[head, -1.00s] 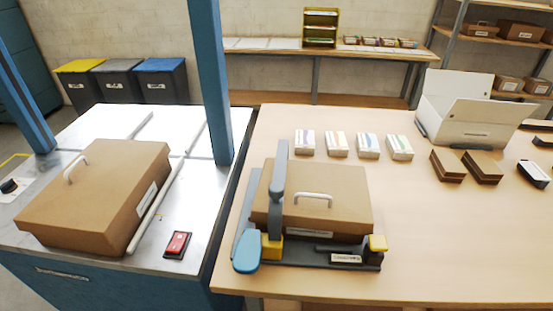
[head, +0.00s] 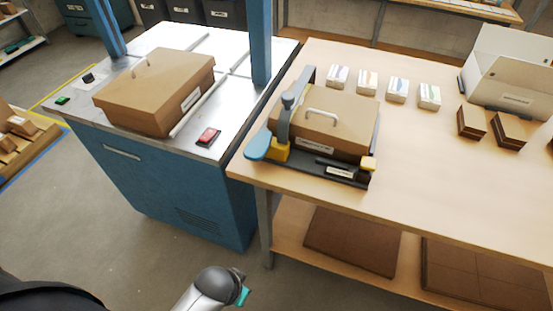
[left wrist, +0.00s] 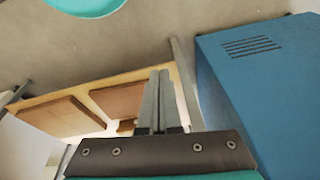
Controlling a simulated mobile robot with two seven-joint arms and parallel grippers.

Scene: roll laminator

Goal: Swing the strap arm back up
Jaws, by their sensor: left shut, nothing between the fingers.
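The strapping device (head: 345,173) stands near the left front corner of the wooden table, with a closed brown box (head: 335,125) on its bed. Its grey strap arm (head: 284,122) rises at the left front of the box from a yellow block (head: 277,149) and bends toward the back. I cannot tell whether its upper part touches the box. A blue paddle (head: 262,145) sits left of the yellow block. My left gripper (left wrist: 160,76) is shut and empty in the left wrist view, low in front of the table and away from the device. My right gripper is not in view.
A blue cabinet (head: 170,185) with a metal top stands left of the table (head: 460,190); it carries another brown box (head: 155,95) and a red-topped device (head: 208,137). A lower shelf holds brown boards (head: 352,240). Small cartons line the table behind the device. The front floor is clear.

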